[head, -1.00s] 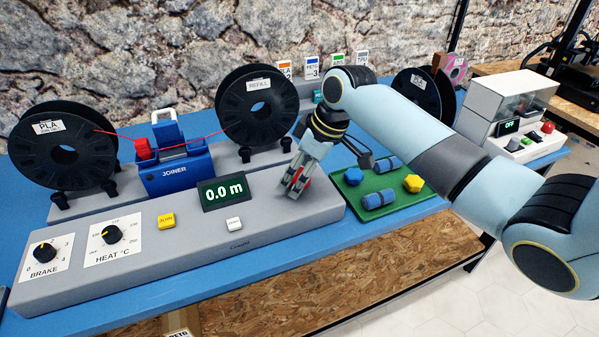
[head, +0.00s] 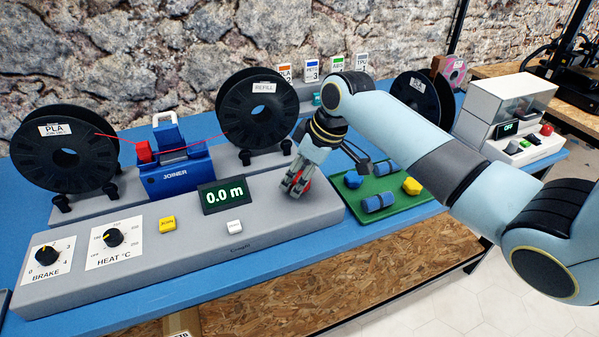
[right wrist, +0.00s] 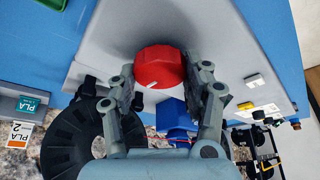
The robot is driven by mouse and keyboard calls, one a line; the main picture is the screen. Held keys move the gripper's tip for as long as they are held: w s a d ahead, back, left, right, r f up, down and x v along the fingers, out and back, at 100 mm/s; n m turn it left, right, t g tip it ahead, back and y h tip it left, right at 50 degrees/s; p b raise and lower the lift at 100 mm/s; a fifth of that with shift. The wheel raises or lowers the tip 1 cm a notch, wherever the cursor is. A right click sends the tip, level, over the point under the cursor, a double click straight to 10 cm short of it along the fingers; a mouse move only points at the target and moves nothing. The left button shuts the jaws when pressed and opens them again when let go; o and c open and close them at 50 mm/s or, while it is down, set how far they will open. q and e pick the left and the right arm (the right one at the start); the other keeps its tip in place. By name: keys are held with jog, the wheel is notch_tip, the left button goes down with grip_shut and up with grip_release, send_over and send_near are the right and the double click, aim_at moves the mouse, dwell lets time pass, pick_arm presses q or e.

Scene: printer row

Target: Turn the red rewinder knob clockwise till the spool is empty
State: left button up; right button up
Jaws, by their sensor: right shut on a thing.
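The red rewinder knob (right wrist: 158,65) sits on the grey console, with a pale mark near its rim in the right wrist view. My right gripper (right wrist: 162,78) is shut on it, one finger on each side; in the head view the gripper (head: 297,186) hides most of the knob. The black PLA spool (head: 40,158) stands at left, with a thin red filament running through the blue joiner (head: 172,178) towards the black REFILL spool (head: 235,115). I cannot tell how much filament is on either spool. The display (head: 224,196) reads 0.0 m. My left gripper is out of view.
The console (head: 160,270) also has a brake dial (head: 46,255), a heat dial (head: 112,237), a yellow button (head: 168,223) and a white button (head: 234,226). A green tray (head: 390,207) with blue and yellow pieces lies close right of my gripper. The console front is clear.

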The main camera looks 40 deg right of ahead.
jog(key=m+h+p, duration=0.1)
jog(key=m+p, duration=0.1)
jog(key=p, duration=0.1)
jog(key=m+p, duration=0.2)
jog(key=p, duration=0.1)
jog(key=m+h+p, duration=0.1)
jog(key=m+p, duration=0.2)
jog(key=shift+a+r+t+h, duration=0.2)
jog(key=shift+r+t+h, duration=0.05)
jog(key=shift+t+h, duration=0.05)
jog(key=shift+m+h+p, duration=0.4)
jog(key=shift+m+p, duration=0.3)
jog(key=shift+m, duration=0.2)
jog(key=shift+f+m+h+p, duration=0.15)
jog(key=shift+m+h+p, duration=0.2)
jog(key=shift+m, duration=0.55)
jog(key=m+h, duration=0.1)
jog(key=m, duration=0.1)
jog(key=shift+w+a+m+g, duration=0.1)
jog(key=shift+m+g, duration=0.3)
jog(key=m, duration=0.2)
jog(key=shift+f+m+g+h, duration=0.1)
jog(key=shift+m+g+h, duration=0.2)
jog(key=shift+g+h, duration=0.1)
jog(key=shift+m+g+h+b, duration=0.25)
jog(key=shift+m+g+b, duration=0.3)
jog(key=shift+m, duration=1.05)
